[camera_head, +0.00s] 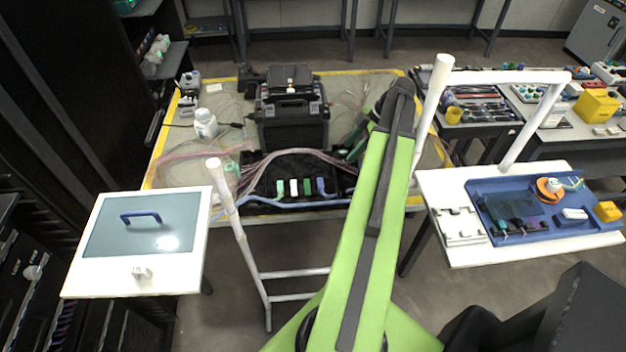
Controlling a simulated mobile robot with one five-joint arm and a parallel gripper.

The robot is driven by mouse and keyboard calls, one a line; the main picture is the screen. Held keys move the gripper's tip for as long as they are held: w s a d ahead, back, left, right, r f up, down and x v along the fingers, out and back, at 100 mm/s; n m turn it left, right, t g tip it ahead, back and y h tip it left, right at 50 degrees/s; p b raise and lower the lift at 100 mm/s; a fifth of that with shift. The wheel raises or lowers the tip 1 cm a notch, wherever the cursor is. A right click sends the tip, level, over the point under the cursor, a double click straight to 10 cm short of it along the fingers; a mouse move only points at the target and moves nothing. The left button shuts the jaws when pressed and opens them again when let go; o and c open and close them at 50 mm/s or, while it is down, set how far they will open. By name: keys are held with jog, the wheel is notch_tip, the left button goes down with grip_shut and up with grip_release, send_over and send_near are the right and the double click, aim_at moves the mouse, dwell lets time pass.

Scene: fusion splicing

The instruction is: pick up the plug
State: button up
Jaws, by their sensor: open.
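No thing shows clearly enough for me to name it as the plug. Small candidates are a white piece (141,272) at the front of the left white side table, and a row of green, white and blue connectors (294,187) at the front of the middle table. My green arm rises through the middle of the view and bends at its top over the right part of that table. My gripper cannot be made out; the arm hides the area behind it.
A black splicer-like case (291,130) and a white bottle (205,123) stand on the yellow-edged middle table (163,140). The right white side table (470,256) carries a blue tray (480,190). A white tubular frame (234,222) stands between the side tables.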

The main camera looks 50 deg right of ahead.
jog(key=b, duration=1)
send_over(321, 182)
jog(key=s+d, duration=0.3)
jog(key=f, duration=1)
jog(key=shift+w+a+f, duration=0.2)
jog(key=shift+a+f, duration=0.05)
jog(key=shift+f, duration=0.05)
jog(key=shift+w+a+f+b, duration=0.15)
jog(key=shift+f+b, duration=0.05)
jog(key=shift+b, duration=0.15)
jog(key=shift+r, duration=0.1)
jog(key=b+x, duration=0.4)
jog(key=x, duration=0.1)
jog(key=shift+d+f+b, duration=0.2)
jog(key=shift+f+b, duration=0.05)
jog(key=shift+b, duration=0.1)
jog(key=shift+r, duration=0.2)
jog(key=c, duration=1)
jog(key=shift+r+p, duration=0.1)
jog(key=shift+p, duration=0.2)
